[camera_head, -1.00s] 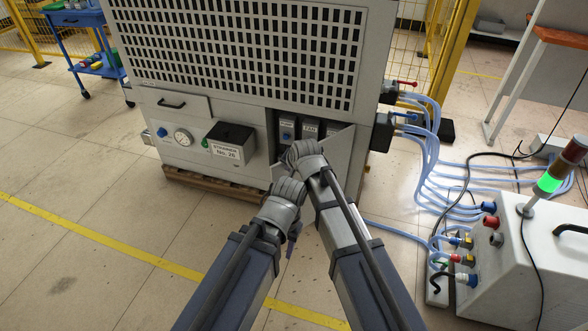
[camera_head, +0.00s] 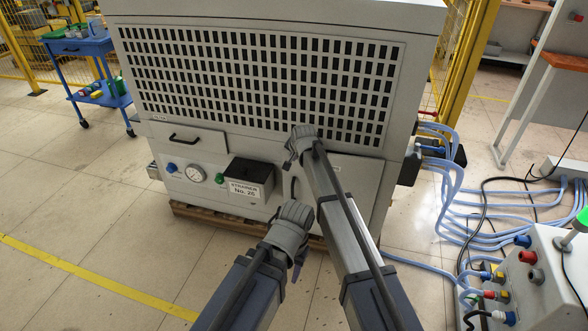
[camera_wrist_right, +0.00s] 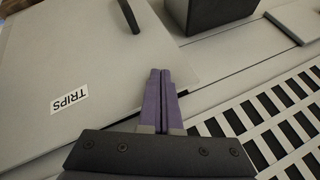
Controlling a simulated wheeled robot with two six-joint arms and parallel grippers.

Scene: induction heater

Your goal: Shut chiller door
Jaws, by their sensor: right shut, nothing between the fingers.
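The chiller (camera_head: 270,85) is a large grey cabinet with a slotted grille. Its door (camera_head: 365,190) is a plain grey panel below the grille, partly hidden by my right arm.
A black strainer box (camera_head: 250,178) sticks out left of the door, beside a gauge (camera_head: 196,174). Blue hoses (camera_head: 455,190) run from the chiller's right side to a white machine (camera_head: 540,270). A blue cart (camera_head: 95,75) stands at the left. Floor at the front left is clear.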

